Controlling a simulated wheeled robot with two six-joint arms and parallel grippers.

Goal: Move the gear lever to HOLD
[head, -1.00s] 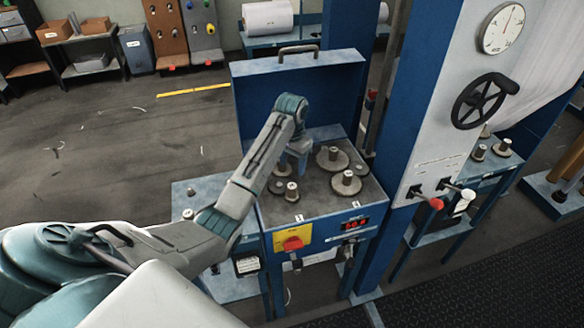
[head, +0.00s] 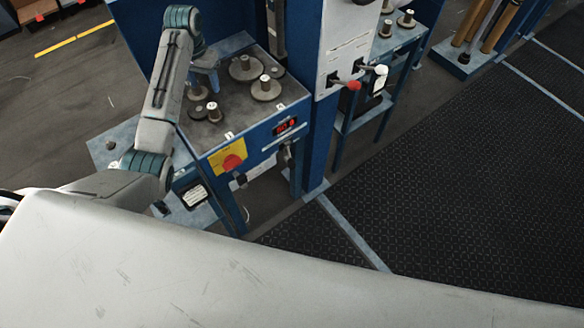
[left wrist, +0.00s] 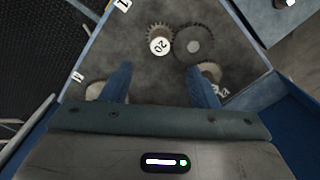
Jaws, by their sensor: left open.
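Two levers stick out of the pale machine panel (head: 345,45) in the head view: one with a red knob (head: 354,85) and one with a white knob (head: 381,70). No label on the panel is readable, so I cannot tell which one is the gear lever or where HOLD is. My right gripper is not in view.
The blue box front carries a red knob on a yellow plate (head: 232,162) and a red-digit display (head: 286,126). Dark matting (head: 450,180) lies clear at the right.

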